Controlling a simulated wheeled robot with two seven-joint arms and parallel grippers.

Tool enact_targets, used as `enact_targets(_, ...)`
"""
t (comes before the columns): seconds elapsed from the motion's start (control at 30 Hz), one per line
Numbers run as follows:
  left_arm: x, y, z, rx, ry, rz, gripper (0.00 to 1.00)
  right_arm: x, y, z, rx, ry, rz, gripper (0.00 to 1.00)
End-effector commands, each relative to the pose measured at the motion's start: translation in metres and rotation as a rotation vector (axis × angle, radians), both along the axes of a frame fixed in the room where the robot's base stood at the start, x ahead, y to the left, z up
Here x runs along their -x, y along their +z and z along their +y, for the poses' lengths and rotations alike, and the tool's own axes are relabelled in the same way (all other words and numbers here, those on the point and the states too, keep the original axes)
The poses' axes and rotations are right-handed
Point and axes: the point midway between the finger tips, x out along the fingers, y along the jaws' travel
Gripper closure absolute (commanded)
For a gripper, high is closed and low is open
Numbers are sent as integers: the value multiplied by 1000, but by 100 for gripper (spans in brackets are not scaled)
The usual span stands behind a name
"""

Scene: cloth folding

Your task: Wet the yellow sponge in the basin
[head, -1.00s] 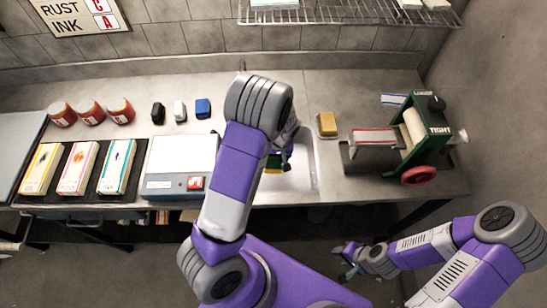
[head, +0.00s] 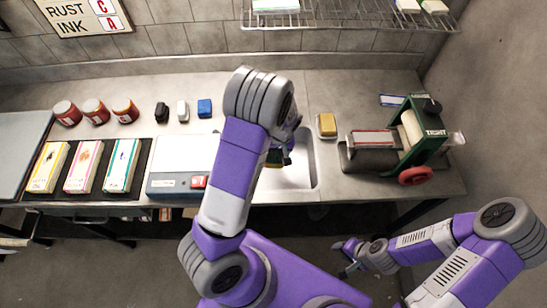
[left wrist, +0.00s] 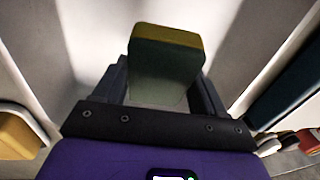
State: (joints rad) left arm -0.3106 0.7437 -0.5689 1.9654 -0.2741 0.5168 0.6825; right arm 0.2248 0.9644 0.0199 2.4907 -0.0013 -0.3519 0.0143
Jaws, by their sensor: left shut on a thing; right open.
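My left gripper (head: 281,160) is over the basin (head: 300,178), partly hidden behind my own left arm. It is shut on a green-and-yellow sponge (left wrist: 165,62), which stands out between the two fingers in the left wrist view. In the head view only a small, mostly green part of this sponge (head: 273,158) shows. I cannot tell whether it touches the basin floor or any water. My right gripper (head: 341,258) is open and empty, low in front of the counter.
A green roller machine (head: 425,128) with a red wheel stands further right. A scale (head: 180,165) is left of the basin, with boxes and jars beyond. A wire rack (head: 350,15) hangs above.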

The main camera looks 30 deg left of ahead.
Motion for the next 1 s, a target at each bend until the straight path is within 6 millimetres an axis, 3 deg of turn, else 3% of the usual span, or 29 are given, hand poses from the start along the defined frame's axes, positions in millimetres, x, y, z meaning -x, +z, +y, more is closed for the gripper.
enact_targets(0.73,0,63,0,0,1,0,53,0,50,0,0,0,0,57)
enact_targets(1.0,0,67,0,0,0,0,53,0,53,0,0,0,0,57)
